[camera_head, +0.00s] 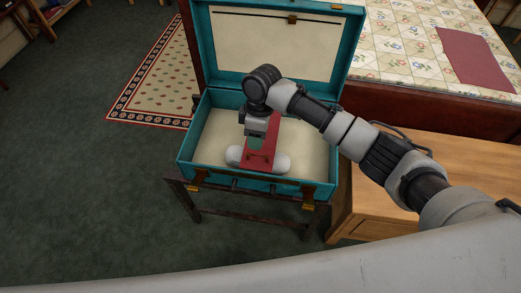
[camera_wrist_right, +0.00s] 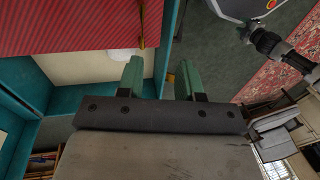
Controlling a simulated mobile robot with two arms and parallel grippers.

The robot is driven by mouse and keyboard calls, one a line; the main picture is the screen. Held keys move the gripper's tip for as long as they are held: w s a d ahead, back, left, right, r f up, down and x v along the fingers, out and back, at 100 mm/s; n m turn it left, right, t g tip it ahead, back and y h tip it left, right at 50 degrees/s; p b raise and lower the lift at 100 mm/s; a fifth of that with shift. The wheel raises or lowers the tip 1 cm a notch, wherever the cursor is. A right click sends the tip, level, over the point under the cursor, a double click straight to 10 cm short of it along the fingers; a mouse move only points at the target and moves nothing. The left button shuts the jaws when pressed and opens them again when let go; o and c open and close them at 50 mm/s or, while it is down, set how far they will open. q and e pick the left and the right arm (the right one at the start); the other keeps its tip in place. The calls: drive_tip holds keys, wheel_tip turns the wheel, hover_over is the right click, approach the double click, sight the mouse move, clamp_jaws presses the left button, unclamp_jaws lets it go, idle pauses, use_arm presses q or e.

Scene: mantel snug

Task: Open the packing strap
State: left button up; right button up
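The packing strap (camera_head: 259,160) is a red band inside the open teal suitcase (camera_head: 197,130). It crosses a pale rolled bundle (camera_head: 283,162). A small metal fitting shows at the strap's near end in the head view. In the right wrist view, the red ribbed strap (camera_wrist_right: 70,25) fills the upper left, with a brass-coloured piece (camera_wrist_right: 142,22) at its edge. My right gripper (camera_head: 256,141) points down over the strap. In the wrist view, its green fingers (camera_wrist_right: 160,72) are spread with nothing visible between them. I cannot tell whether they touch the strap. My left gripper is out of view.
The suitcase lid (camera_head: 279,45) stands raised behind, and the case rests on a dark stand (camera_head: 245,216). A wooden table (camera_head: 450,160) is close on the right, under my arm. A bed with a floral quilt (camera_head: 400,45) is behind. Green carpet (camera_head: 90,200) lies open at left.

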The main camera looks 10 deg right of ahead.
wheel_tip(320, 180, up, 2)
drive_tip(key=w+d, duration=0.2)
drive_tip(key=b, duration=0.1)
hover_over(261, 159)
drive_tip(key=shift+h, duration=0.4)
wheel_tip(261, 159, down, 9)
drive_tip(key=shift+f, duration=0.1)
drive_tip(key=shift+s+a+f, duration=0.1)
drive_tip(key=shift+f, duration=0.4)
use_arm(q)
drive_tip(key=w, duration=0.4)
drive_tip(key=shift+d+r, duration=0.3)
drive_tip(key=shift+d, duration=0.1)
use_arm(e)
clamp_jaws()
